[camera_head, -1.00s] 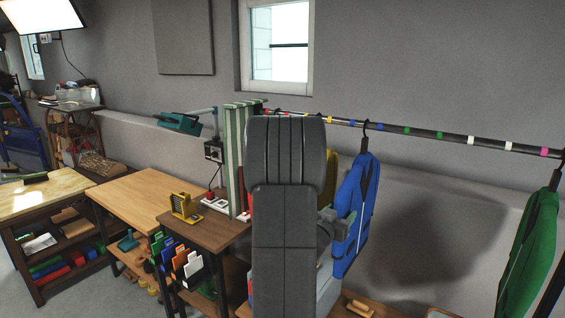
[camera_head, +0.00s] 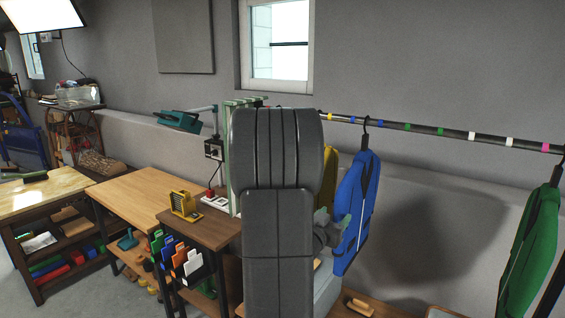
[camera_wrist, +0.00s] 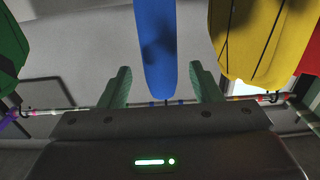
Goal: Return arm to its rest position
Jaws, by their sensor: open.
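My gripper (camera_wrist: 160,88) is open in the wrist view, with its two green fingers well apart. A blue garment (camera_wrist: 155,45) hangs beyond the fingers and shows between them; I see no contact with it. In the head view my dark arm rises in the middle, and a small part of my gripper (camera_head: 333,231) shows to its right, beside the blue garment (camera_head: 354,212). The rest of my gripper is hidden behind my arm there.
A rail (camera_head: 425,131) with coloured bands carries the blue garment, a green garment (camera_head: 530,238) and a yellow garment (camera_head: 331,172), partly hidden by my arm. Wooden benches (camera_head: 137,196) stand on the left. A green-framed thing stands just behind my arm.

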